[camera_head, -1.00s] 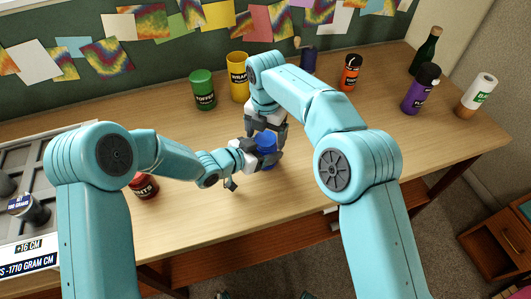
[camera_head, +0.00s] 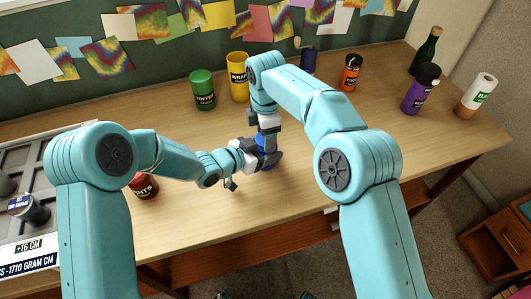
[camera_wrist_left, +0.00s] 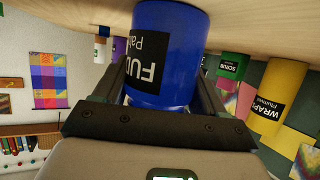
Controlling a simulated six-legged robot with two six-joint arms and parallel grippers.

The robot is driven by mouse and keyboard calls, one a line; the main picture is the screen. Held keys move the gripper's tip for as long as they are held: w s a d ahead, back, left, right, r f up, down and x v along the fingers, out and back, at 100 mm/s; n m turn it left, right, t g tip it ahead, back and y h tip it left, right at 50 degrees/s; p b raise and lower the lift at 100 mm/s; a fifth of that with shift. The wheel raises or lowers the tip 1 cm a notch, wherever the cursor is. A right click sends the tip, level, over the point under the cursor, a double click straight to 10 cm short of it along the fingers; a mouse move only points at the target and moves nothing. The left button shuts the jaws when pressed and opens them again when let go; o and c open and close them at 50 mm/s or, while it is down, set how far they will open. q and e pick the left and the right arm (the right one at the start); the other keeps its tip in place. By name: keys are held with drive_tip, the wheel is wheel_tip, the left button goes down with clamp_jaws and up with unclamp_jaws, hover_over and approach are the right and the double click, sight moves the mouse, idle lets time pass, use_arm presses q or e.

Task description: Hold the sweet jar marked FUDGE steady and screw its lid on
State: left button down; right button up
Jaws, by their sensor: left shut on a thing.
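The blue FUDGE jar (camera_head: 266,160) stands on the desk in the middle of the head view, partly covered by my grippers. My left gripper (camera_head: 262,158) is shut around its side. In the left wrist view the jar (camera_wrist_left: 165,50) sits between the fingers (camera_wrist_left: 155,95), and its black label reads upside down. My right gripper (camera_head: 268,136) is right over the jar from above, pointing down. Its fingers are mostly hidden, so I cannot tell whether they are closed. I cannot make out the lid or whether it is on the jar.
A green jar (camera_head: 203,90), a yellow jar (camera_head: 238,78), an orange jar (camera_head: 350,74) and a purple jar (camera_head: 420,90) stand farther back. A red jar (camera_head: 145,187) is beside my left arm. A grey tray (camera_head: 40,150) is at the left. Desk right of the jar is clear.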

drive_tip(key=m, duration=0.3)
drive_tip(key=shift+m, duration=0.4)
drive_tip(key=o, duration=1.2)
drive_tip(key=shift+c, duration=0.2)
drive_tip(key=shift+r, duration=2.3)
